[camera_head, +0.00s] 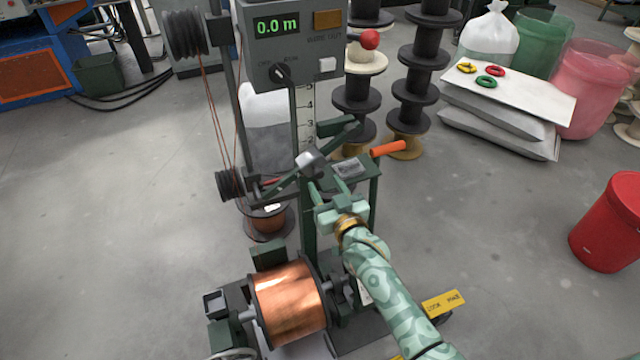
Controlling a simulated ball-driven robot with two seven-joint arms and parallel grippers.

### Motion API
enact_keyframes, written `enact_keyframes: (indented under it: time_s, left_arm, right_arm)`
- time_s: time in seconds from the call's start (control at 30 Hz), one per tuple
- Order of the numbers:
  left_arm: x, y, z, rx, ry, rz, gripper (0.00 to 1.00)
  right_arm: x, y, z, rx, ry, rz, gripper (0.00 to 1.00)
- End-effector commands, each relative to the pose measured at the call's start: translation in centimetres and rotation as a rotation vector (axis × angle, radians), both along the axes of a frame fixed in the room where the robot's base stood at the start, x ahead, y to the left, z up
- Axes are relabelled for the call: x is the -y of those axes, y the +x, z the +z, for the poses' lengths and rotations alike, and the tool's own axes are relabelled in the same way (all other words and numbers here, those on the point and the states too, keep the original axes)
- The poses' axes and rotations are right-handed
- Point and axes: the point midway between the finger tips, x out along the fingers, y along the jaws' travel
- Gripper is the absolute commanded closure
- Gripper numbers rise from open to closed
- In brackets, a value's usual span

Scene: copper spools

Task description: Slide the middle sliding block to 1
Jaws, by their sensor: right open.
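The machine has a vertical white scale (306,115) with the digits 4, 3 and 2 showing; its lower part is hidden. A light grey block (311,162) sits just below the 2, in front of the scale, with a dark green arm running down left from it. I take it for the sliding block, but cannot be sure. My right gripper (329,188) is open and empty, with its fingers pointing up just below the grey block. I cannot tell whether they touch it. My left gripper is not in view.
A control box (292,45) reading 0.0 m hangs above the scale. An orange handle (388,149) sticks out to the right. A copper spool (290,302) is mounted below left. Black spools (412,85) stand behind. A red bucket (608,225) is at the right; the floor between is clear.

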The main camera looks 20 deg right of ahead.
Motion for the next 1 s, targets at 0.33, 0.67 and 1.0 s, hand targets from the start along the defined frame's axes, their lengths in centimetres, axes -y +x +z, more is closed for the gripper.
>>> enact_keyframes:
  time_s: [0.33,0.67,1.0]
  left_arm:
    - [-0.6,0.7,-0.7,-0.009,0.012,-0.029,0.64]
    - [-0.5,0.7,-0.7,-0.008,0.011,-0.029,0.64]
    - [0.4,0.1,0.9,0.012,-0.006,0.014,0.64]
  right_arm:
    - [-0.1,2.7,0.0,-0.002,-0.001,0.0,0.54]
    - [-0.1,2.7,0.0,-0.001,-0.001,0.0,0.93]
    - [2.7,2.8,2.8,0.008,-0.007,-0.001,1.0]
